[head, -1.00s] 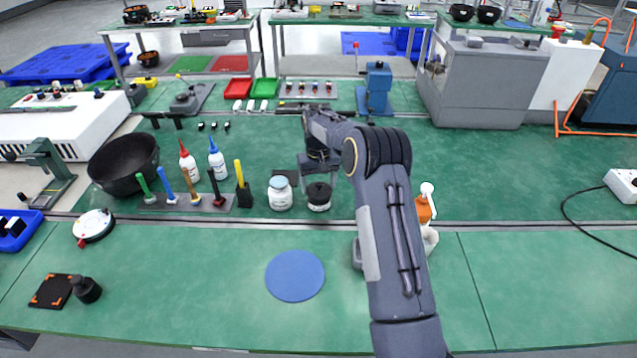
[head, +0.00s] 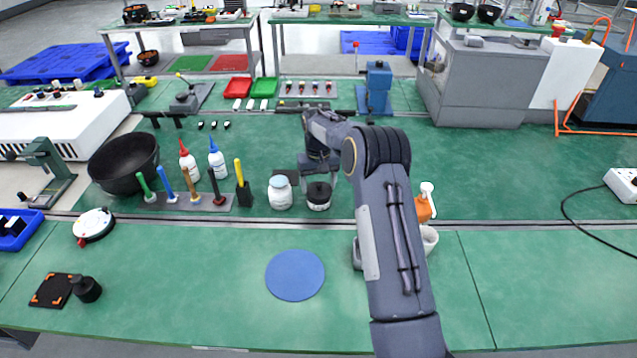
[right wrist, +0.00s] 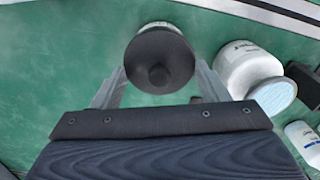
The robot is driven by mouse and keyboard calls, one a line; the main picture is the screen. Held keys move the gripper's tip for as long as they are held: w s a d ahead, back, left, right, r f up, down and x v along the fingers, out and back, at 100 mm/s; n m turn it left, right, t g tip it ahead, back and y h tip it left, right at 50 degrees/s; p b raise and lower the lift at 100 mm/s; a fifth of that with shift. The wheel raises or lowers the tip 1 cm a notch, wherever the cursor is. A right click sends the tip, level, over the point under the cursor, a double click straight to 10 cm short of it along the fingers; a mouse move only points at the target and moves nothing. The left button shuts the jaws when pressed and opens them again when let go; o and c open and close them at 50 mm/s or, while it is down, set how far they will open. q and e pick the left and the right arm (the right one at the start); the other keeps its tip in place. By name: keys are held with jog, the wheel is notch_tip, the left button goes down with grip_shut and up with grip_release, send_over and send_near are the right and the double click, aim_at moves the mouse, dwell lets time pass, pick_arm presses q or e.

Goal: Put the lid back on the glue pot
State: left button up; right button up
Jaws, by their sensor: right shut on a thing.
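The glue pot (head: 319,206) is a small white jar with a dark label, standing on the green bench. Its black lid (head: 318,190), with a round knob, is over the pot's mouth. In the right wrist view the lid (right wrist: 160,62) faces the camera, with a strip of the white pot (right wrist: 160,25) behind it. My right gripper (right wrist: 160,80) is shut on the lid, one finger on each side. I cannot tell whether the lid is fully seated. My left gripper is not in view.
A white jar (head: 280,195) stands just left of the pot. A tool rack (head: 185,203), two glue bottles and a black bowl (head: 124,165) are further left. The front bench is clear around a blue disc (head: 295,275).

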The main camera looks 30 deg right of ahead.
jog(key=o, duration=1.2)
jog(key=shift+r+p, duration=2.45)
jog(key=shift+r, duration=1.1)
jog(key=shift+c, duration=0.5)
grip_shut()
